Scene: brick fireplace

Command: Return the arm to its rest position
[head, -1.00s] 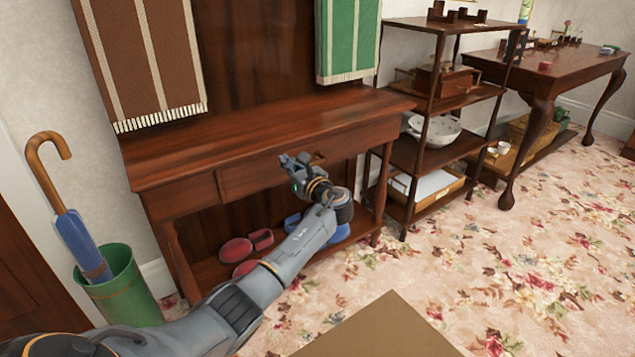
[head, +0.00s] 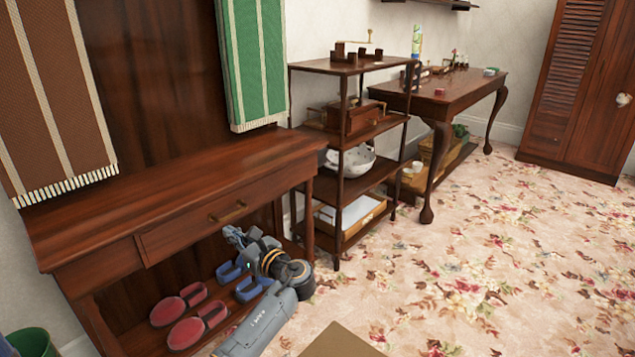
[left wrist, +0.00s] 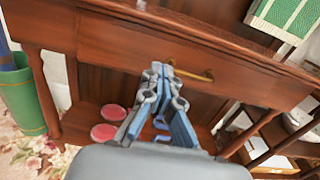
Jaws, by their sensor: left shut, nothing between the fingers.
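My left arm (head: 265,318) reaches up from the bottom of the head view. My left gripper (head: 236,236) is shut and empty, in front of the hall stand's lower part. In the picture it lies just below the brass handle (head: 228,212) of the drawer (head: 190,232), apart from it. The drawer looks closed. In the left wrist view, the gripper's fingers (left wrist: 164,72) are together and point toward the drawer front, with the handle (left wrist: 190,73) behind them. My right gripper is not in view.
The hall stand (head: 150,180) has red shoes (head: 185,318) and blue shoes (head: 250,288) on its low shelf, close to my arm. An open shelf unit (head: 345,140) and a long table (head: 450,95) stand to the right. The flowered carpet (head: 480,260) is clear.

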